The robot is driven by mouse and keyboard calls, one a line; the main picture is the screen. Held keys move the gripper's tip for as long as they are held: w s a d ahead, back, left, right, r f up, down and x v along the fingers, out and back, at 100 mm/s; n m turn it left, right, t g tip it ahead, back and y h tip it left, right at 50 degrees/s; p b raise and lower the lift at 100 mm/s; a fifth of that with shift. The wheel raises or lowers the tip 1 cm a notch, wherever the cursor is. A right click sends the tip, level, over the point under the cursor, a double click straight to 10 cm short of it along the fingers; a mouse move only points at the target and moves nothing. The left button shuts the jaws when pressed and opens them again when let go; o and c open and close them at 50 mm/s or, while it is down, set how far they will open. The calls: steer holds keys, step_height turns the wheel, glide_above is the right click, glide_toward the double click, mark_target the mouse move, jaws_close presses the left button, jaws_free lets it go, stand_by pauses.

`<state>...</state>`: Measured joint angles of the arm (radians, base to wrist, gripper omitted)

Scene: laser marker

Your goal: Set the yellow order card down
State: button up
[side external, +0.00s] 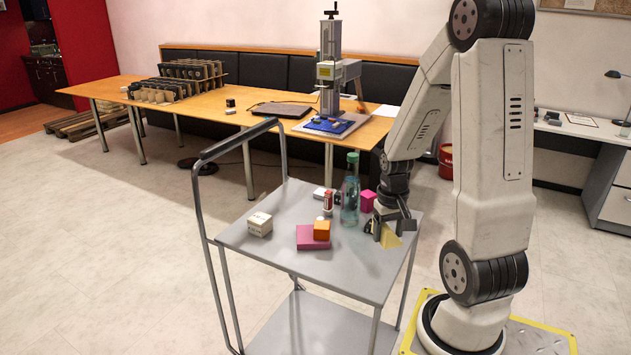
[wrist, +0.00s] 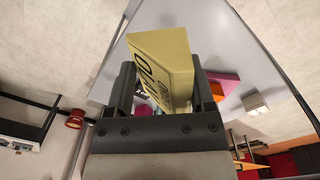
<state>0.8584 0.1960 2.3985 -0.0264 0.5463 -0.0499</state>
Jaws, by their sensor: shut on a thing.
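The yellow order card (side external: 391,237) is in my gripper (side external: 391,226) at the right side of the grey cart in the side view. In the wrist view the card (wrist: 165,62) is a pale yellow, thick piece with dark printing on one face. My gripper (wrist: 165,100) is shut on it, with one finger on each side. The card sits tilted and sticks out past the fingertips. It is over or close to the cart top (side external: 345,268); I cannot tell whether it touches.
A glass bottle (side external: 350,192), a pink cube (side external: 368,201) and a small red-and-white item (side external: 328,202) stand close left of my gripper. An orange block (side external: 321,230) lies on a magenta box (side external: 308,240). A white box (side external: 260,224) is farther left. The cart's front is clear.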

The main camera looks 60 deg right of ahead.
steer(key=w+d+f, duration=0.4)
steer(key=w+d, duration=0.1)
steer(key=w, duration=0.2)
glide_above(354, 249)
steer(key=shift+s+a+f, duration=0.1)
steer(key=shift+a+f, duration=0.05)
steer(key=shift+f, duration=2.55)
steer(key=shift+f, duration=0.15)
steer(key=shift+w+f, duration=0.25)
steer(key=shift+f, duration=1.4)
steer(key=shift+f, duration=0.15)
